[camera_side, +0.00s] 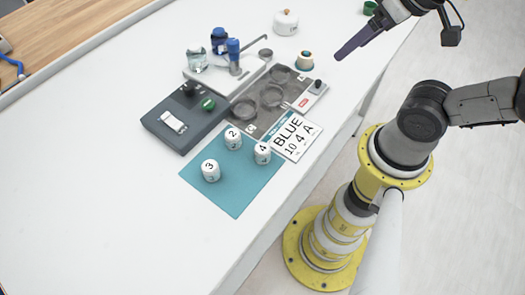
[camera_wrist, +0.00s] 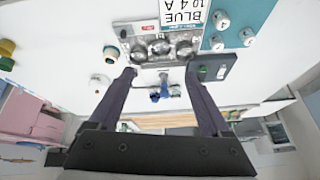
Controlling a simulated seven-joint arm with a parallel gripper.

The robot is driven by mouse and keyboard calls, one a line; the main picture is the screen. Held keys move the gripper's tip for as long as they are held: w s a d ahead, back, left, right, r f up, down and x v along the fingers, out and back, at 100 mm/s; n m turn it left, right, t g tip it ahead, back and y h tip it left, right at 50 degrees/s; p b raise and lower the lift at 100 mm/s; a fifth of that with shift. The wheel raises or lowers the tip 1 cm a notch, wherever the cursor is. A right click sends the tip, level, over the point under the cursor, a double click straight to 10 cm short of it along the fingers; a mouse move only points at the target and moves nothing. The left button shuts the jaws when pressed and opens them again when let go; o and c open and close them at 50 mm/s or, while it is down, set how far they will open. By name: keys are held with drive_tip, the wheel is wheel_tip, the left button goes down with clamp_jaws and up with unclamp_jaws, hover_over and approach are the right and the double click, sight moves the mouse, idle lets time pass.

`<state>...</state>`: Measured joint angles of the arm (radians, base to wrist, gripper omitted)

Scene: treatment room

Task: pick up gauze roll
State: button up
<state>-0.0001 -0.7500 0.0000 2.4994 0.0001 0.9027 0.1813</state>
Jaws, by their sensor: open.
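Three short white cylinders marked 2 (camera_side: 233,138), 3 (camera_side: 211,170) and 4 (camera_side: 263,153) stand on a blue mat (camera_side: 236,200); they also show at the upper right of the wrist view. A small pale roll-like piece (camera_side: 304,60) stands apart, beside the grey tray, and shows left of my fingers in the wrist view (camera_wrist: 110,53). I cannot tell for sure which of these is the gauze roll. My gripper (camera_side: 338,58) is open and empty, raised above the table's right side. Its two dark fingers (camera_wrist: 160,73) are spread in the wrist view.
A grey tray with round dishes (camera_side: 247,108), a dark device (camera_side: 180,122), a blue-capped bottle (camera_side: 219,40) and a glass (camera_side: 197,60) crowd the middle. A white lidded pot (camera_side: 286,23) stands behind. A card reading BLUE (camera_side: 296,136) touches the mat. The front left table is clear.

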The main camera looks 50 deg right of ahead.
drive_tip(key=r+m, duration=0.1)
drive_tip(key=m, duration=0.3)
drive_tip(key=m+g, duration=0.6)
drive_tip(key=m, duration=0.7)
hover_over(263, 148)
wheel_tip(263, 148, down, 9)
drive_tip(key=f, duration=0.8)
drive_tip(key=shift+w+d+f, duration=0.1)
drive_tip(key=shift+w+d, duration=0.15)
drive_tip(key=shift+s+a+f, duration=0.1)
drive_tip(key=shift+s+f, duration=0.05)
drive_tip(key=shift+f, duration=1.15)
drive_tip(key=shift+s+a+f, duration=0.1)
drive_tip(key=shift+f, duration=1.2)
clamp_jaws()
